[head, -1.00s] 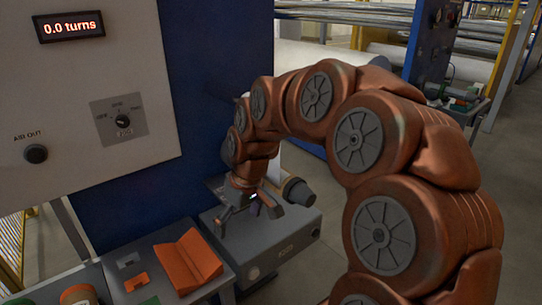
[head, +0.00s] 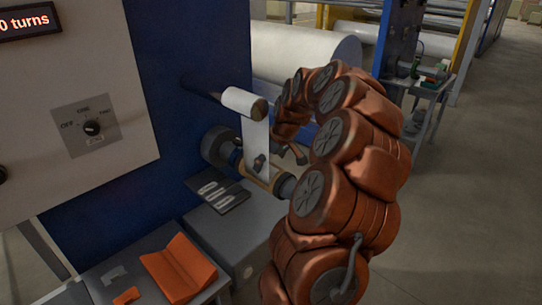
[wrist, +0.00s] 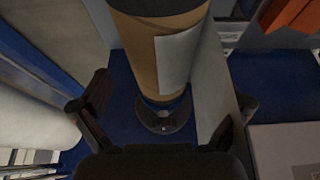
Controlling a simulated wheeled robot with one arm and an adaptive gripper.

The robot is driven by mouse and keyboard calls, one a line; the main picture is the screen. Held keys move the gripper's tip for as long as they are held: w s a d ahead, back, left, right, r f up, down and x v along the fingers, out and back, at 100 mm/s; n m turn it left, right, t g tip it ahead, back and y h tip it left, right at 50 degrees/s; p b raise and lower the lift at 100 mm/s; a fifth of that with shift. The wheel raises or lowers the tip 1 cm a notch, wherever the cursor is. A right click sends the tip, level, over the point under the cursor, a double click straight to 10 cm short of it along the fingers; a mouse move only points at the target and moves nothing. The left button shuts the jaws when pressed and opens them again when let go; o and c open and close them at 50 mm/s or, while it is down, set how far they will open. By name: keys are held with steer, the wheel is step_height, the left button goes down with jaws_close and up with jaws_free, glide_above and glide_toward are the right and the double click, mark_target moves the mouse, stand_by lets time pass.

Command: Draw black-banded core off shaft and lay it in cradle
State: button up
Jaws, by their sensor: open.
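A tan core (head: 262,178) sits on the shaft (head: 286,186) that sticks out from the blue panel. A strip of white film (head: 256,140) hangs down to it from above. In the wrist view the core (wrist: 143,60) fills the top middle, with dark bands near its ends and a film flap (wrist: 177,62) against its side. My gripper (wrist: 160,122) is open, its fingers apart on either side of the core's line, holding nothing. In the head view my gripper (head: 280,160) is beside the core, partly hidden by my arm. The orange cradle (head: 180,268) is empty at bottom left.
A white roller (head: 244,102) juts out above the core. A grey box (head: 236,226) lies below, with a dark plate (head: 216,195) carrying pale parts at its back. A small orange block (head: 127,296) is beside the cradle. Open floor is at right.

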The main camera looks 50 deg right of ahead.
steer(key=shift+p+x, duration=1)
steer(key=shift+x, duration=1.95)
steer(key=shift+r, duration=0.1)
steer(key=c, duration=1.1)
